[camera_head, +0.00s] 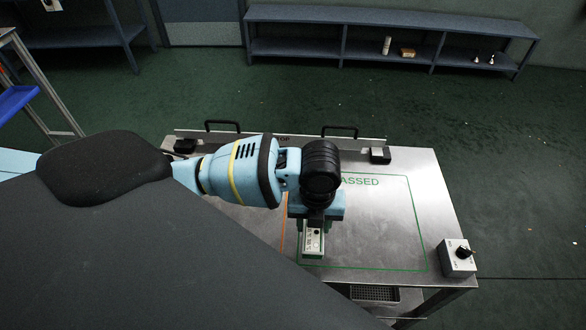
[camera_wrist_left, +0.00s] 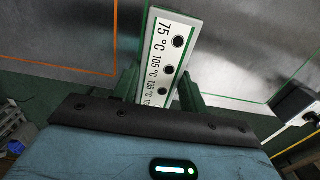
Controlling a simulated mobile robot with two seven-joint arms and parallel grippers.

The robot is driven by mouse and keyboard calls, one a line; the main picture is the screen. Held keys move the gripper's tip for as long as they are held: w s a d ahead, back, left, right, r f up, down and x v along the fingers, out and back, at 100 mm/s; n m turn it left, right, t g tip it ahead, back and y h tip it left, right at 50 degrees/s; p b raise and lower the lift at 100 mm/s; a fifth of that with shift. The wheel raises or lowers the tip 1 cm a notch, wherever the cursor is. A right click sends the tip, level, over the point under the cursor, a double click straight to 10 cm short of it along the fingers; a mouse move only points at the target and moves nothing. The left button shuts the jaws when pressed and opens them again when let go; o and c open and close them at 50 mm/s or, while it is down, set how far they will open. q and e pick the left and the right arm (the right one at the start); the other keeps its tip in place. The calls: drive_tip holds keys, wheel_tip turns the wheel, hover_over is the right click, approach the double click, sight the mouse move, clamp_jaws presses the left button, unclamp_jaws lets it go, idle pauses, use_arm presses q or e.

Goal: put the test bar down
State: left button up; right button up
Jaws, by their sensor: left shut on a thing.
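The test bar (camera_wrist_left: 168,60) is a white bar with a green edge, dark round spots and printed temperatures such as 75 °C and 105 °C. My left gripper (camera_wrist_left: 160,90) is shut on it, with one green finger on each side. In the head view the bar (camera_head: 313,242) shows below my left gripper (camera_head: 311,224), over the left front part of the green outline (camera_head: 418,225) marked PASSED. I cannot tell whether the bar touches the steel table (camera_head: 380,240). Its gripped end is partly hidden by the gripper. My right gripper is not in view.
An orange line (camera_head: 283,238) runs left of the green outline. A grey box with a black knob (camera_head: 459,257) stands at the table's right front. Black handles (camera_head: 340,130) line the back edge. The right part of the green outline is clear.

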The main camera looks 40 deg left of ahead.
use_arm(q)
drive_tip(key=w+a, duration=0.3)
drive_tip(key=w+a+f, duration=0.1)
drive_tip(key=w+a, duration=0.2)
drive_tip(key=w, duration=0.1)
drive_tip(key=w+a, duration=0.3)
drive_tip(key=shift+w+a+f+b, duration=0.2)
drive_tip(key=shift+w+b, duration=0.15)
drive_tip(key=shift+b, duration=0.05)
drive_tip(key=shift+w+a, duration=0.55)
drive_tip(key=shift+w, duration=0.1)
wheel_tip(320, 180, down, 4)
drive_tip(key=shift+r, duration=0.25)
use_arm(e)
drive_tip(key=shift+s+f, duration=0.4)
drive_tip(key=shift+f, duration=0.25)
use_arm(q)
drive_tip(key=shift+f, duration=0.2)
drive_tip(key=o, duration=1.1)
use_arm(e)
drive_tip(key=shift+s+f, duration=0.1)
use_arm(q)
drive_tip(key=shift+o, duration=0.2)
drive_tip(key=shift+r, duration=0.15)
wheel_tip(320, 180, up, 12)
drive_tip(key=shift+p, duration=0.4)
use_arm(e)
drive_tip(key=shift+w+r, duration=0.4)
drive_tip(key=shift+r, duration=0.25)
